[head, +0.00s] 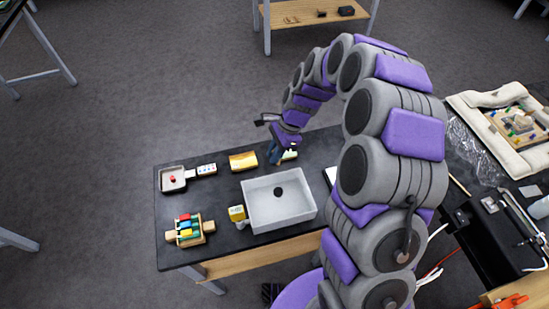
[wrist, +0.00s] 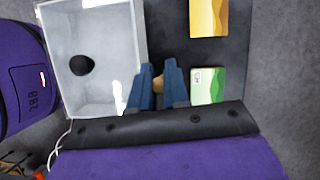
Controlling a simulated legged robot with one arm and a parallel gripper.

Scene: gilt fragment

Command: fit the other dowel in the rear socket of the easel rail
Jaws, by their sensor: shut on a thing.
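My gripper (head: 275,152) is over the dark table, just behind the white bin. In the wrist view its two blue fingers (wrist: 157,76) are closed around a small tan piece (wrist: 158,84). Only a little of this piece shows, so I cannot tell whether it is a dowel. A wooden frame (head: 171,236) with tan ends holds red, green, blue and yellow pieces at the front left of the table. I cannot tell whether this is the easel rail. No socket can be made out in either view.
The white bin (head: 254,211) holds a black round thing (head: 278,192). A yellow block (head: 243,161) and a green-and-white box (wrist: 207,86) lie near my gripper. A tray (head: 172,187) with a red thing sits at the left.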

